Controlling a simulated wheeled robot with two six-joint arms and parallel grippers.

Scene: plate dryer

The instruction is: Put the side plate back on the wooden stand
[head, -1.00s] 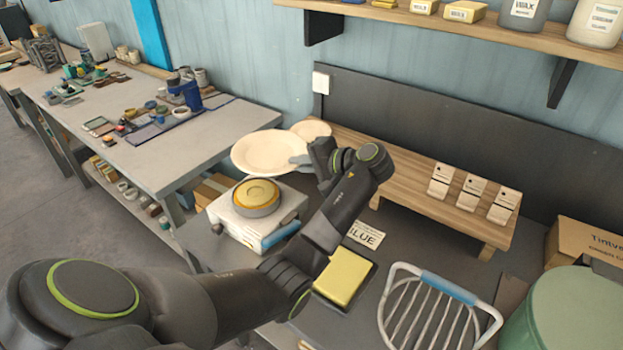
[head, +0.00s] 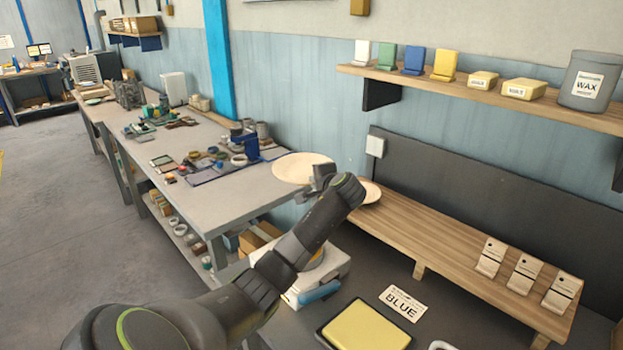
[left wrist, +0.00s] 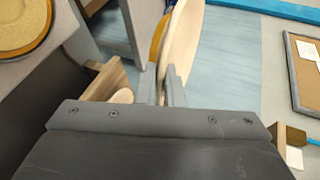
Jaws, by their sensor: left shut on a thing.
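My left gripper (head: 318,180) is shut on the rim of a cream round plate (head: 295,167), held in the air left of the wooden stand (head: 450,250). In the left wrist view the plate (left wrist: 182,40) stands edge-on between the fingers (left wrist: 168,88). A second cream plate (head: 371,191) shows at the stand's left end, partly hidden by my gripper. Part of the stand (left wrist: 105,80) also shows in the left wrist view. My right gripper is out of view.
A white boxy device (head: 332,270) is partly behind my arm. A yellow pad (head: 362,330) and BLUE card (head: 404,303) lie in front. A loaded shelf (head: 460,85) hangs above.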

